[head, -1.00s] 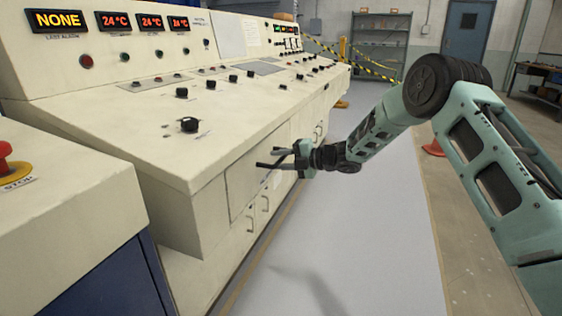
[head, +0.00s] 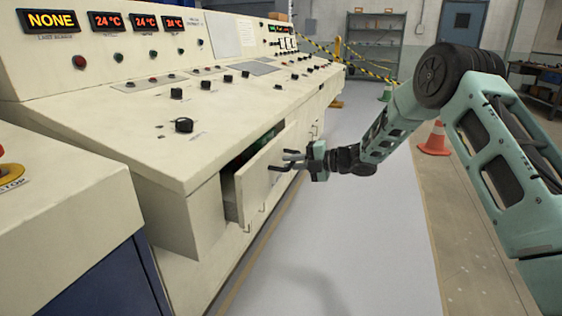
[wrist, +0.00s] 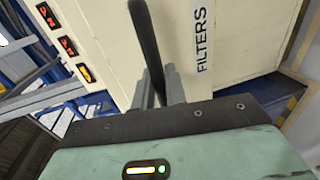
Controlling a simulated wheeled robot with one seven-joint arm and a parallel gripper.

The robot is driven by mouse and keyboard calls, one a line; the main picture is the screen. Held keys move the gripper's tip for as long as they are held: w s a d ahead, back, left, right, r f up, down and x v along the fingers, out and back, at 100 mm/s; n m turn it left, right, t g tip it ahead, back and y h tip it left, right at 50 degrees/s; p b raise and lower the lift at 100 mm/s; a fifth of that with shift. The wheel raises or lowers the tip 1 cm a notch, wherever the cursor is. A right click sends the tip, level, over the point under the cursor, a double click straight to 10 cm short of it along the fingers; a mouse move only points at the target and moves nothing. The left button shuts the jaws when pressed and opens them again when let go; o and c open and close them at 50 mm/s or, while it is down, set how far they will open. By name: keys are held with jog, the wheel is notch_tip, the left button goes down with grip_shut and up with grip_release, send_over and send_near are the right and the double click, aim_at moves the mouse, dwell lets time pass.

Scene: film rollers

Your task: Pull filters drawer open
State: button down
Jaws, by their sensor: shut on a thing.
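The filters drawer (head: 262,177) is partly pulled out of the cream console's front, with a dark gap behind its front panel and something green inside. In the wrist view its cream front (wrist: 235,50) carries a "FILTERS" label (wrist: 203,40). My gripper (head: 288,160) is at the drawer front, at the right of the panel. In the wrist view its two fingers (wrist: 162,90) are shut on the dark drawer handle (wrist: 148,40). The rest of the drawer's inside is hidden.
The cream console (head: 110,130) with knobs and red displays runs along the left. A cabinet with a stop button (head: 8,175) stands at the near left. The grey floor (head: 350,230) right of the drawer is clear. An orange cone (head: 435,140) stands behind my arm.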

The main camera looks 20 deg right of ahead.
jog(key=f+v, duration=0.2)
jog(key=v, duration=0.9)
jog(key=f+v, duration=0.2)
jog(key=v, duration=0.9)
jog(key=shift+s+d+f, duration=0.3)
jog(key=shift+s+d, duration=0.2)
jog(key=shift+d, duration=0.2)
jog(key=c, duration=1.5)
grip_release()
jog(key=shift+d, duration=0.1)
jog(key=p+v, duration=0.2)
jog(key=v, duration=1.5)
jog(key=shift+s+d, duration=0.1)
